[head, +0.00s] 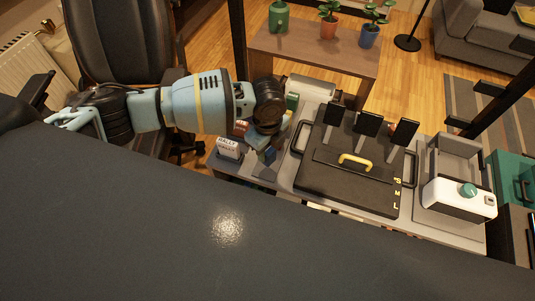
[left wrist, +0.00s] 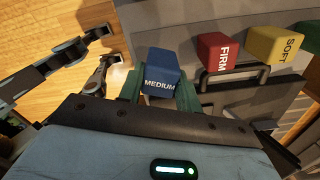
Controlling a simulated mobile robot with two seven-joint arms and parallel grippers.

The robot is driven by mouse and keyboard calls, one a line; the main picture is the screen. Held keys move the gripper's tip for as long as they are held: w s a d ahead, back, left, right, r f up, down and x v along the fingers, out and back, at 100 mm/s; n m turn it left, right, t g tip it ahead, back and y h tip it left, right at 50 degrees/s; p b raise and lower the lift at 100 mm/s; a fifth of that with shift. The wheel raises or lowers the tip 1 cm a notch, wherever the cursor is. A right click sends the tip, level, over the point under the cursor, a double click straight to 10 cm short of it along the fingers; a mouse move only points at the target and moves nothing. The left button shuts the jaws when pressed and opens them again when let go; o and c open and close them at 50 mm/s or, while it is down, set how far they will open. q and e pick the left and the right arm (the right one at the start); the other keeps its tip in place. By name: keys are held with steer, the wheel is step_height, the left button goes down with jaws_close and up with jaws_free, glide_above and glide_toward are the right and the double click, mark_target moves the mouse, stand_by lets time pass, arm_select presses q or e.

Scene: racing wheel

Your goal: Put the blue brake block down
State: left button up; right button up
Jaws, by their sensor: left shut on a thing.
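The blue brake block (left wrist: 161,72), lettered MEDIUM, sits between the two green fingers of my left gripper (left wrist: 160,88) in the left wrist view. The gripper is shut on it. In the head view my left gripper (head: 266,140) points down beside the left side of the black pedal set (head: 345,175). A small blue patch shows below it there, but I cannot tell whether it is the block's face. Whether the block touches a surface beneath is hidden. My right gripper is not in view.
A red FIRM block (left wrist: 217,52) and a yellow SOFT block (left wrist: 275,45) stand in the left wrist view, with a teal one (left wrist: 312,36) at the edge. A white device with a teal knob (head: 459,199) stands right.

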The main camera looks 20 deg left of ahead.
mark_target(267, 156)
arm_select(q)
steer(key=shift+f, duration=1.75)
steer(key=shift+f, duration=0.1)
steer(key=o, duration=1)
step_height(267, 156, up, 12)
steer(key=shift+r+p, duration=0.15)
steer(key=shift+p, duration=0.2)
